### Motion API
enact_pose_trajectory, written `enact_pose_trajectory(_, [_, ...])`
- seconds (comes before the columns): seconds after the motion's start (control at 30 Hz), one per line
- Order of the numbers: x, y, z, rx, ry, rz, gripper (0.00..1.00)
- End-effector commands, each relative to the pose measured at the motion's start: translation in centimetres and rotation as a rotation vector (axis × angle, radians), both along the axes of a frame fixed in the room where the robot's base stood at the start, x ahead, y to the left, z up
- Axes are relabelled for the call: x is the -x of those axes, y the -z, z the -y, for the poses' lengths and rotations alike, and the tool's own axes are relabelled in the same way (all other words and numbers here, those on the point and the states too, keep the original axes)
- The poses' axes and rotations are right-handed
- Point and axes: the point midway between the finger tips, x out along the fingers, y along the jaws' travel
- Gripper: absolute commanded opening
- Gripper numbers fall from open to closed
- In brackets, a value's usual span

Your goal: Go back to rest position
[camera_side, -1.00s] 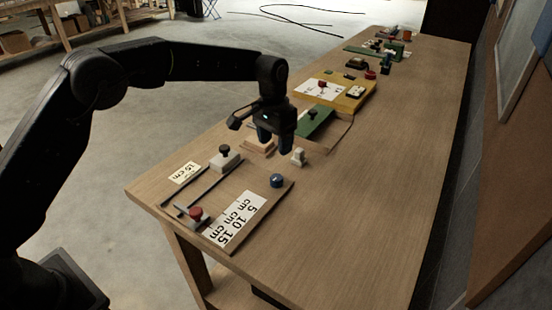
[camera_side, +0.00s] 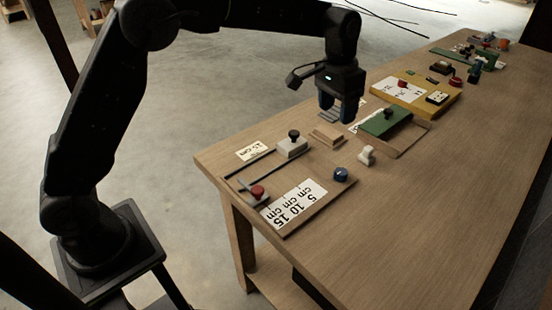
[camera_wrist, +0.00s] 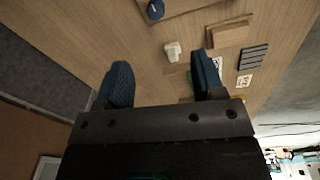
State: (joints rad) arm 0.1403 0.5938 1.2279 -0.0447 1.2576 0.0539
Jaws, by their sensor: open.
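My gripper (camera_side: 340,112) hangs above the wooden workbench (camera_side: 440,190), with its blue fingertips pointing down and clear of the wooden block (camera_side: 328,136). In the wrist view my gripper (camera_wrist: 163,82) has its two blue fingers wide apart with nothing held between them. A small white piece (camera_wrist: 172,50) shows on the bench beyond the gap; it also stands on the bench in the side view (camera_side: 367,155).
A slider board with a cm label (camera_side: 294,203), a red knob (camera_side: 258,192) and a blue knob (camera_side: 341,174) lies at the near end. A green block (camera_side: 386,121) and a yellow board (camera_side: 418,98) lie farther back. The bench's right side is clear.

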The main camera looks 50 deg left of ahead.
Motion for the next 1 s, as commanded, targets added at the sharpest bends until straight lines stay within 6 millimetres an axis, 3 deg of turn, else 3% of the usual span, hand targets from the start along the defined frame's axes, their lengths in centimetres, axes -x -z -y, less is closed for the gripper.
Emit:
enact_pose_trajectory(0.03, [1.6,-2.1,-0.7,0.002,-0.012,0.031,0.62])
enact_pose_trajectory(0.2, [7.0,-6.2,-2.8,0.004,-0.048,0.109,0.62])
enact_pose_trajectory(0.43, [15.4,-9.0,-5.2,0.004,-0.097,0.218,0.62])
enact_pose_trajectory(0.63, [22.9,-8.7,-6.8,0.003,-0.139,0.312,0.62])
enact_pose_trajectory(0.8, [28.0,-6.8,-7.6,0.002,-0.168,0.381,0.62])
enact_pose_trajectory(1.0, [31.0,-4.8,-8.0,0.001,-0.186,0.425,0.62])
